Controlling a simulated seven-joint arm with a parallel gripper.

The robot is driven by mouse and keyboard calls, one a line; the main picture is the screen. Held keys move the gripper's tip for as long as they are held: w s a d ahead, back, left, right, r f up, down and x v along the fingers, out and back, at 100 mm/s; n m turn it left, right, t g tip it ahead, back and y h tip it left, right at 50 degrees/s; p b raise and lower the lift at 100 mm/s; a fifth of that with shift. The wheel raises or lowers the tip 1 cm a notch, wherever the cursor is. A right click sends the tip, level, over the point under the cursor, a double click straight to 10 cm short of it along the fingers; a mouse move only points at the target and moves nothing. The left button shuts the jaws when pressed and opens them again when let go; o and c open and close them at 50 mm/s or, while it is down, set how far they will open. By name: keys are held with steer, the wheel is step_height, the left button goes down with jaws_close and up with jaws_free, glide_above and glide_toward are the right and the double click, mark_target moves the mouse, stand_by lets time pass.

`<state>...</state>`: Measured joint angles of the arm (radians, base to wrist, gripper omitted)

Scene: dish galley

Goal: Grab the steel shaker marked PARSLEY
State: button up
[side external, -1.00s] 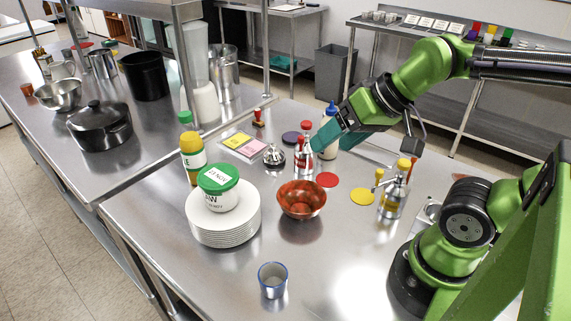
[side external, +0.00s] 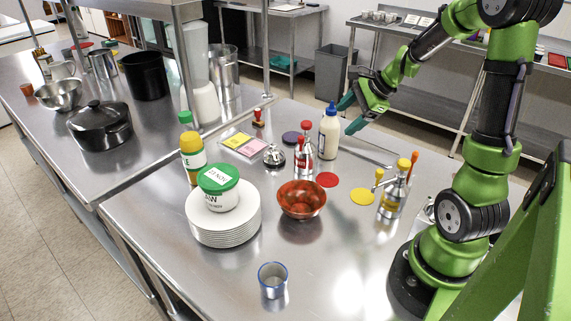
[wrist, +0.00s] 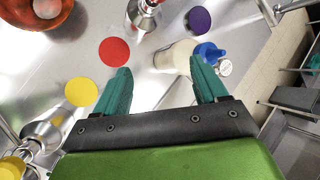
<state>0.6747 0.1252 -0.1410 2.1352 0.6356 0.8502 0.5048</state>
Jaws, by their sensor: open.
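I cannot read PARSLEY on anything. A small round pale top (wrist: 224,67) with unreadable marks shows beside the blue cap in the wrist view; I cannot tell if it is the steel shaker. My gripper (side external: 350,114) is open and empty, raised above the table's far right side. In the wrist view its teal fingers (wrist: 160,66) are spread, and the right fingertip overlaps the cream squeeze bottle (wrist: 175,56) in the picture. That blue-capped bottle (side external: 328,133) stands upright left of my gripper in the side view. I cannot tell whether they touch.
Red-topped steel dispensers (side external: 304,158) stand beside the squeeze bottle. Yellow-topped dispensers (side external: 393,198) stand near my base. A red bowl (side external: 302,199), plate stack (side external: 225,235) with a green-lidded tub (side external: 219,186), and blue-rimmed cup (side external: 273,280) are nearer. Red (side external: 327,180) and yellow (side external: 362,196) discs lie flat.

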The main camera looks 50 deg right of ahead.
steer(key=w+d+f+m+t+h, duration=0.2)
steer(key=d+m, duration=1)
steer(key=x, duration=1.1)
steer(key=shift+w, duration=0.15)
steer(key=x, duration=0.5)
steer(key=shift+w+d+f, duration=0.15)
steer(key=shift+f, duration=0.05)
steer(key=c, duration=1.1)
